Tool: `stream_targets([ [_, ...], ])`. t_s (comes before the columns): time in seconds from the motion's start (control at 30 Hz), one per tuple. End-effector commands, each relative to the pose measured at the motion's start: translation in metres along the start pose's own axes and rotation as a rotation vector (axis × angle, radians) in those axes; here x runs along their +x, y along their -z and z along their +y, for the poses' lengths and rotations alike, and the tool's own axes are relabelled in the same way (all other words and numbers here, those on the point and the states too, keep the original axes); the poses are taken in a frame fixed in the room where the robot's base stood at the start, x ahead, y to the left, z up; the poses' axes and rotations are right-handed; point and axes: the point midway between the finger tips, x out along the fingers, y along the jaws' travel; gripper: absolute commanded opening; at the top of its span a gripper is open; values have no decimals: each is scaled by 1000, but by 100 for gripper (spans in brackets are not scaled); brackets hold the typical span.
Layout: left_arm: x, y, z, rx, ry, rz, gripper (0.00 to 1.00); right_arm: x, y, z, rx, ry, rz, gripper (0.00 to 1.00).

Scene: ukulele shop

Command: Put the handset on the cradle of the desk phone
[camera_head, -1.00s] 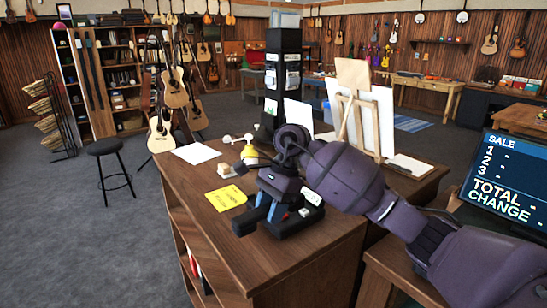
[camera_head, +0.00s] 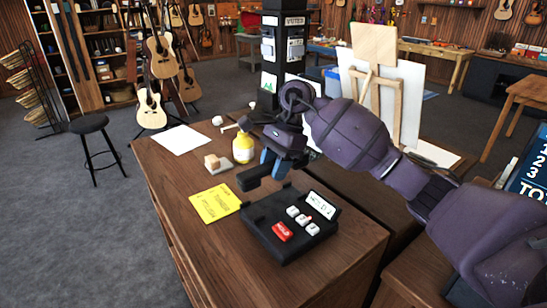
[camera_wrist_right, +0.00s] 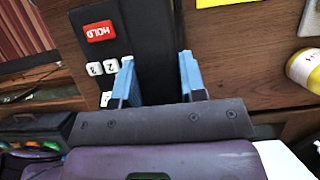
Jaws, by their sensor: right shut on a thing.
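The desk phone (camera_head: 262,213) is a black base on the brown desk, with a red HOLD button (camera_head: 282,231), several white keys and a white label. My right gripper (camera_head: 272,168) is shut on the black handset (camera_head: 249,179), just beyond the phone's far left side. In the right wrist view, the handset (camera_wrist_right: 153,45) runs between the blue fingers, beside the phone's HOLD button (camera_wrist_right: 100,31). The handset looks raised off the base, though the exact gap is hard to tell. The arm hides part of the handset. My left gripper is not in view.
A yellow note (camera_head: 216,203) lies left of the phone. A wooden block (camera_head: 212,162), a yellow bottle (camera_head: 243,147) and a white paper (camera_head: 181,139) are farther back. A small easel (camera_head: 373,95) stands behind my arm. The front desktop is clear.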

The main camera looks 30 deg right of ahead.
Motion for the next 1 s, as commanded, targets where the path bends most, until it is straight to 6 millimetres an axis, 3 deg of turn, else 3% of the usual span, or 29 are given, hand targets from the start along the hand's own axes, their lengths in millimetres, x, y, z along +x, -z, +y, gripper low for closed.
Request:
stream_targets([
  [0.7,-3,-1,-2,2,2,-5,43,50,20,0,1,-1,-3,6],
  [1.0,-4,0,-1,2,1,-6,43,62,26,0,-1,1,-1,6],
])
